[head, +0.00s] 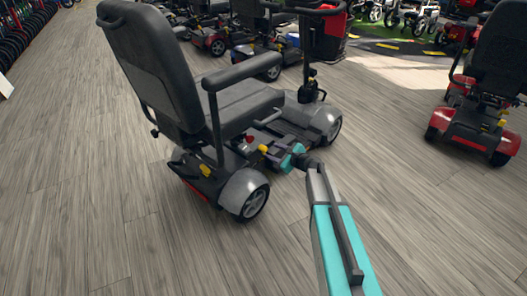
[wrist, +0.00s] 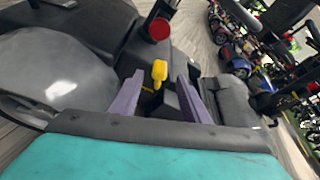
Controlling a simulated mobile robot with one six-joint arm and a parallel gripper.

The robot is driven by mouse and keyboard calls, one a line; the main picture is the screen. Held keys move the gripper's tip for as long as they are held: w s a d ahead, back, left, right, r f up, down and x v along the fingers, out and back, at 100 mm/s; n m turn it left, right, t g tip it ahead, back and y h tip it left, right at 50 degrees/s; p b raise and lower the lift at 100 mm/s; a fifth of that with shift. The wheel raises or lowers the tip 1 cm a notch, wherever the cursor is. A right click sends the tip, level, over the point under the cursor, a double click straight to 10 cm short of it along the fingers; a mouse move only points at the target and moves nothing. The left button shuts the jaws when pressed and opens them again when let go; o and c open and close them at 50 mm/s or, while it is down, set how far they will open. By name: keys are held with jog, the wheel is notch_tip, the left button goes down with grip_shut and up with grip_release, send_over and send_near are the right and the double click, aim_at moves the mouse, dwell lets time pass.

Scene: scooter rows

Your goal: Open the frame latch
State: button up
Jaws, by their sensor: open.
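A grey and black mobility scooter (head: 230,110) stands on the floor left of centre in the head view. A yellow lever, apparently the frame latch (head: 263,148), sits low on its side beneath the seat. In the wrist view the yellow latch (wrist: 159,72) stands up on a thin stem. My gripper (wrist: 157,92) is open, with one purple finger on each side of the latch's lower part in the picture. I cannot tell whether either finger touches it. In the head view my gripper (head: 280,153) is beside the scooter's frame, its fingers partly hidden.
The scooter's grey rear fender (wrist: 60,75) lies close on the left in the wrist view. A red round part (wrist: 159,28) is just beyond the latch. A red scooter (head: 478,110) stands at the right, and more scooters fill the back. The wooden floor in front is clear.

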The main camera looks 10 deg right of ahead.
aim_at(264, 149)
jog(key=shift+b+x, duration=1.3)
jog(key=shift+x, duration=2.65)
grip_shut()
